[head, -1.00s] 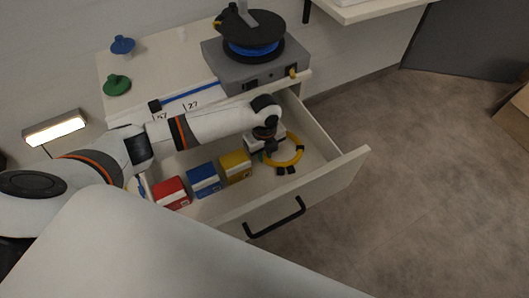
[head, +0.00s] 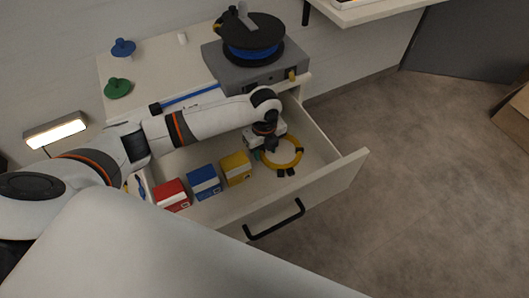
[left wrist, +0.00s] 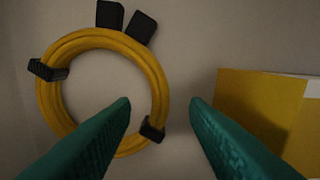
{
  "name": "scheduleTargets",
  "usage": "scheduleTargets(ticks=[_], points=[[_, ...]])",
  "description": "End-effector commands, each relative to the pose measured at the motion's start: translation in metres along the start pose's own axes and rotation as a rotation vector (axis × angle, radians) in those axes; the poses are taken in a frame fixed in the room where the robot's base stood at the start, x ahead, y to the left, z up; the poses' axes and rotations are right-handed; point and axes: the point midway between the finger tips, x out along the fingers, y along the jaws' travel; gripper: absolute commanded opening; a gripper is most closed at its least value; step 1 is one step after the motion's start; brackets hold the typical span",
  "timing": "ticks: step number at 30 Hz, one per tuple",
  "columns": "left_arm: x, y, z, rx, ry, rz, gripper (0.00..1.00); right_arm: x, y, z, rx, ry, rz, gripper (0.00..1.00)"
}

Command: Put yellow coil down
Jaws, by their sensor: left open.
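The yellow coil (head: 299,154), a ring with black clips, lies flat on the drawer floor in the head view. It also shows in the left wrist view (left wrist: 159,84), at the left. My left gripper (head: 266,158) is over the drawer beside the coil's left side. In the left wrist view its two green fingers (left wrist: 160,105) are spread wide with nothing held between them. The left finger overlaps the coil in the picture, and the right finger is off to its right. My right gripper is not in view.
The open drawer (head: 318,184) also holds a red box (head: 172,196), a blue box (head: 204,182) and a yellow box (head: 236,168) left of the coil. A grey device (head: 255,75) with a cable reel stands on the cabinet top. Bare drawer floor lies right of the coil.

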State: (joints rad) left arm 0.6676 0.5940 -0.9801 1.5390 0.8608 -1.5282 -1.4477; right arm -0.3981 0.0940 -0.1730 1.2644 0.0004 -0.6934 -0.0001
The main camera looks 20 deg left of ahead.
Motion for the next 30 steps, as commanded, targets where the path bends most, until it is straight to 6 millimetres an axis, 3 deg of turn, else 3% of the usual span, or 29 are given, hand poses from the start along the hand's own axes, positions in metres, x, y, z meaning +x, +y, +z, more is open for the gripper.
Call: scheduleTargets(ticks=[3,9,26,30], points=[[-0.024,0.0,-0.001,-0.001,0.001,0.002,0.41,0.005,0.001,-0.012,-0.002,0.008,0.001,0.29],[-0.045,0.0,0.0,0.0,-0.001,-0.001,0.41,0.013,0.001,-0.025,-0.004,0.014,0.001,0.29],[-0.048,0.0,0.0,-0.001,-0.001,-0.002,0.41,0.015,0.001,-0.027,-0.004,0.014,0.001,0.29],[-0.062,0.0,0.0,-0.001,-0.001,-0.001,0.41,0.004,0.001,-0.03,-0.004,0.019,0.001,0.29]])
